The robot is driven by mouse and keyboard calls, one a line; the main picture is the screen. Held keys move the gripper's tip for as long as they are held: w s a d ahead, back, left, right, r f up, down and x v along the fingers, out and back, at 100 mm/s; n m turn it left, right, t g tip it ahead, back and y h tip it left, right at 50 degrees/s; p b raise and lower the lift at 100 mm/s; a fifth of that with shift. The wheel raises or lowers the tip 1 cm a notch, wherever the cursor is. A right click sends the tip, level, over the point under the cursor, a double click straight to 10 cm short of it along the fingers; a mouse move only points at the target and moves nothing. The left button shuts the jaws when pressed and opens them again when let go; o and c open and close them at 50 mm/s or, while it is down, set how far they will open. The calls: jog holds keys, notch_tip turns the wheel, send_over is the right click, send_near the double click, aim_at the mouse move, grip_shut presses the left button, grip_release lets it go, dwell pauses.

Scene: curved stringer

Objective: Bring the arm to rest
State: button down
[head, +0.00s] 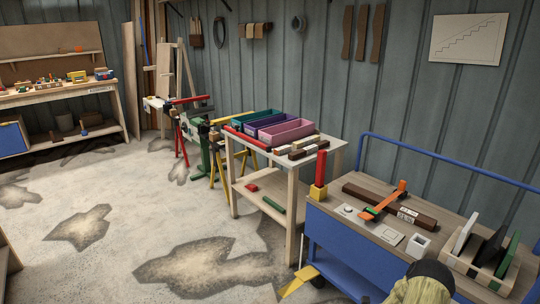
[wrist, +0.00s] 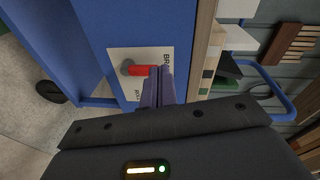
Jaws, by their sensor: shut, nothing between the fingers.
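My gripper (wrist: 160,70) shows in the wrist view with its two fingers side by side, shut and empty. The fingertips are in front of a white label (wrist: 118,58) on the blue side of a cart. A red lever (wrist: 139,70) with a dark round pivot is on that label, and its right end meets the fingers in the picture; I cannot tell whether they touch. The label's lettering is partly hidden by the fingers. In the head view, a rounded olive and black shape at the bottom right may be part of my arm; the fingers cannot be made out there.
The blue cart (head: 342,238) stands at the right, carrying a dark wood piece (head: 425,219), an orange tool (head: 385,202) and a rack of upright boards. A wooden table (head: 334,153) with coloured bins stands behind it. The floor (head: 130,200) at left is open.

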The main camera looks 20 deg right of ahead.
jog(key=w+a+r+n+t+y, duration=0.4)
jog(key=w+a+r+n+y, duration=0.3)
jog(key=w+a+r+n, duration=0.45)
jog(key=w+a+r+n+y, duration=0.1)
jog(key=a+r+n+y, duration=0.2)
jog(key=a, duration=0.5)
jog(key=a+r+n+y, duration=0.2)
jog(key=a+r+n, duration=0.15)
jog(key=a, duration=0.55)
jog(key=s+a+r+n+g+y, duration=0.2)
jog(key=s+a+r+n+g, duration=0.15)
jog(key=s+a+n, duration=0.55)
jog(key=s+a+r+n+g+y, duration=0.25)
jog(key=s+a+r, duration=0.35)
jog(key=s, duration=0.6)
notch_tip(320, 180, up, 24)
jog(key=a+p, duration=0.1)
jog(key=p, duration=2.4)
jog(key=shift+s+r+n+g+h+p, duration=0.15)
jog(key=shift+s+n+g+h+p, duration=0.05)
jog(key=shift+n+g+h+p, duration=0.2)
